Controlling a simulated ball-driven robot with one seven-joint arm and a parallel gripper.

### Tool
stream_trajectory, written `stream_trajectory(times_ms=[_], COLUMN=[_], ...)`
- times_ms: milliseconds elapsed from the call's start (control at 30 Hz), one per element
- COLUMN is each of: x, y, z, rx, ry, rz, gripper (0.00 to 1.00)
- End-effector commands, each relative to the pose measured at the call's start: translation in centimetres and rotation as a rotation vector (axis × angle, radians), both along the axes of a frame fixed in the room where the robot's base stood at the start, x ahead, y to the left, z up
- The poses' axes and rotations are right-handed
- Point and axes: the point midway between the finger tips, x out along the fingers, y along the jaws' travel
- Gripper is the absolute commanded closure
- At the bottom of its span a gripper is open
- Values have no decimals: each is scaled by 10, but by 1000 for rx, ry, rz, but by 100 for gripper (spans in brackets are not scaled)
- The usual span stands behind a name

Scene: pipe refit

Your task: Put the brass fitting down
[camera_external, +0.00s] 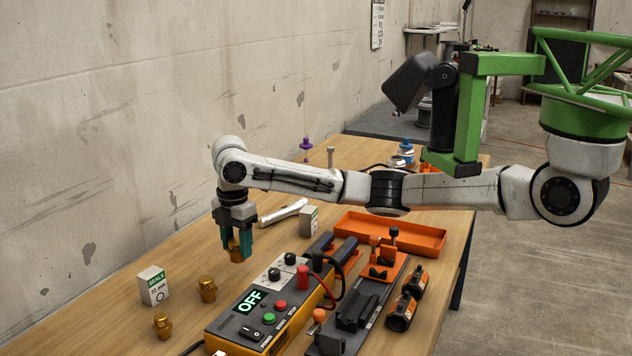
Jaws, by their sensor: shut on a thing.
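My gripper (236,243) points straight down above the left part of the wooden table. Its teal fingers are shut on a brass fitting (237,255), whose lower part shows between and below the fingertips. I cannot tell whether the held fitting touches the table. Two more brass fittings stand on the table: one (207,289) below and left of my gripper, and one (162,325) nearer the front left.
A white seals box (153,286) stands left of the fittings. A yellow-and-black control box (262,312) reading OFF is close on the right.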

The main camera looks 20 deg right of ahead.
Motion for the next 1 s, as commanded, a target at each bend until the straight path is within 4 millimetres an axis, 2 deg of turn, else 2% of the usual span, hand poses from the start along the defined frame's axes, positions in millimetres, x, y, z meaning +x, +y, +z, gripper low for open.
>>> stream_trajectory(times_ms=[100, 200, 567, 600, 867, 1000], x=[-1, -1, -1, -1, -1, -1], y=[-1, -1, -1, -1, -1, -1], z=[-20, -29, -31, -32, -32, -32], rx=[-2, -1, -1, 0, -1, -1], ry=[0, 0, 1, 0, 1, 1], rz=[0, 0, 0, 0, 0, 0], gripper=[86, 86, 86, 50, 26, 26])
